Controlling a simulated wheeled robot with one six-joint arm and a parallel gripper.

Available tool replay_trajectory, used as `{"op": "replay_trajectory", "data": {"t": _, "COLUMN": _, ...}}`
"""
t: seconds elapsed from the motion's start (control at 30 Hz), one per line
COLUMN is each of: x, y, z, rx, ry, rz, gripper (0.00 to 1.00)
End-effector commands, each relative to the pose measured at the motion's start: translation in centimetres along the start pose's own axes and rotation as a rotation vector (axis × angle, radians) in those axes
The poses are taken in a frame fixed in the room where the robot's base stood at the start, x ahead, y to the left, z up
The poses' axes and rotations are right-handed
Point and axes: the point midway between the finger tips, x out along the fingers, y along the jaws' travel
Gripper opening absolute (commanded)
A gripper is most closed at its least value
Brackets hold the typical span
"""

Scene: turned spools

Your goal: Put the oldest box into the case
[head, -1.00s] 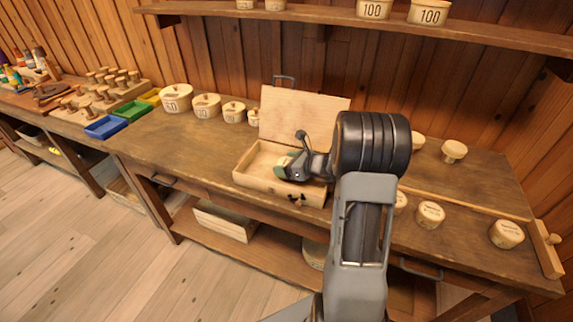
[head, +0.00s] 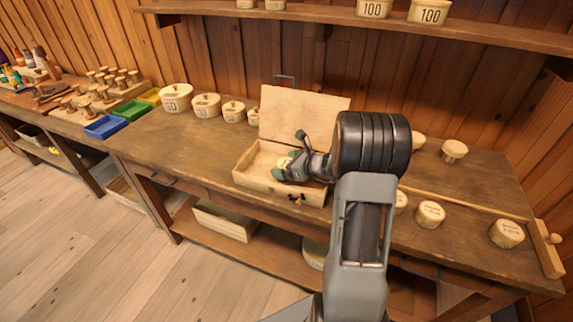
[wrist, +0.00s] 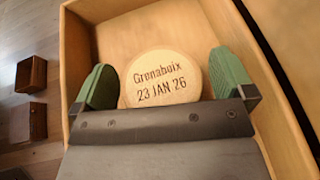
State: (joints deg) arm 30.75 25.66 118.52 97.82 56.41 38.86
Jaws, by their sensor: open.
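The open wooden case (head: 270,187) stands on the workbench with its lid (head: 302,117) raised at the back. My gripper (head: 285,168) is down inside the case; in the wrist view my gripper (wrist: 162,85) shows two green pads spread apart.
Several lidded round boxes (head: 175,97) with numbers stand left of the case. Blue (head: 105,127), green and yellow trays lie further left. A wooden rail (head: 470,204) crosses the right of the bench. A shelf (head: 480,35) runs above.

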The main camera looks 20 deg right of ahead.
Motion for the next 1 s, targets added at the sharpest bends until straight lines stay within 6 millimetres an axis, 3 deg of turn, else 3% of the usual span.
{"op": "replay_trajectory", "data": {"t": 0.17, "x": -2.1, "y": -0.1, "z": 0.2, "rx": 0.000, "ry": 0.000, "rz": -0.005, "gripper": 1.00}}
{"op": "replay_trajectory", "data": {"t": 0.5, "x": -8.7, "y": -0.1, "z": 0.2, "rx": 0.000, "ry": 0.000, "rz": -0.005, "gripper": 1.00}}
{"op": "replay_trajectory", "data": {"t": 0.77, "x": -11.5, "y": 0.1, "z": 0.3, "rx": -0.007, "ry": 0.002, "rz": 0.003, "gripper": 1.00}}
{"op": "replay_trajectory", "data": {"t": 0.87, "x": -11.2, "y": 1.9, "z": 0.9, "rx": -0.093, "ry": 0.039, "rz": 0.058, "gripper": 1.00}}
{"op": "replay_trajectory", "data": {"t": 1.0, "x": -9.9, "y": 8.1, "z": 2.1, "rx": -0.435, "ry": 0.169, "rz": 0.264, "gripper": 1.00}}
